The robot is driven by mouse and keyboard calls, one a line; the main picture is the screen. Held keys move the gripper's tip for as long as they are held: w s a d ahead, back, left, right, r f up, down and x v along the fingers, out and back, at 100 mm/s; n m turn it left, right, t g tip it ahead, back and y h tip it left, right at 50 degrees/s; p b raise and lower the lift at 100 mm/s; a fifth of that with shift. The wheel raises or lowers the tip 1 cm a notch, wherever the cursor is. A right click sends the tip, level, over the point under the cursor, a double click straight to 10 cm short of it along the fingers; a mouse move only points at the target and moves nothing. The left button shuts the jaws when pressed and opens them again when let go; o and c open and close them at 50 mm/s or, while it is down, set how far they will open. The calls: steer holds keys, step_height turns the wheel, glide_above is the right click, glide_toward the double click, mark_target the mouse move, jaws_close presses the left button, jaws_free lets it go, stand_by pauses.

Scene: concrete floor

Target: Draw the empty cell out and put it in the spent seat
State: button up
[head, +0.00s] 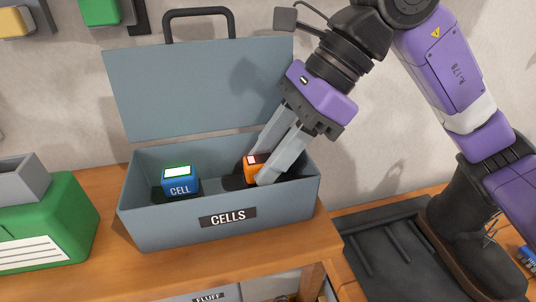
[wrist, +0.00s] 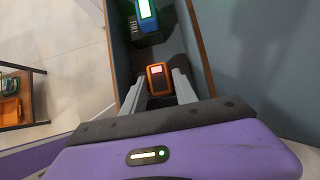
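An orange cell (head: 251,171) with a lit reddish-white top sits low in the right part of the grey box labelled CELLS (head: 150,221). It also shows in the wrist view (wrist: 158,81). My gripper (head: 262,168) reaches down into the box, one finger on each side of the orange cell. The near finger hides part of it, and I cannot tell whether the fingers press on it. A blue cell (head: 180,184) with a bright green-white top and the word CELL sits in the left part of the box. No seat marked spent is readable in either view.
The box's lid (head: 190,90) stands open behind it. A green case (head: 50,225) with a grey bin (head: 20,180) on top stands at the left. A FLUFF label (head: 208,297) shows below.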

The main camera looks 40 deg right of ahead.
steer(key=shift+o, duration=1.2)
steer(key=shift+r, duration=0.1)
step_height(320, 180, up, 6)
steer(key=p, duration=0.6)
steer(key=shift+f, duration=0.25)
steer(key=p, duration=0.2)
steer(key=shift+r+p, duration=0.1)
steer(key=shift+p, duration=0.2)
steer(key=shift+p, duration=0.55)
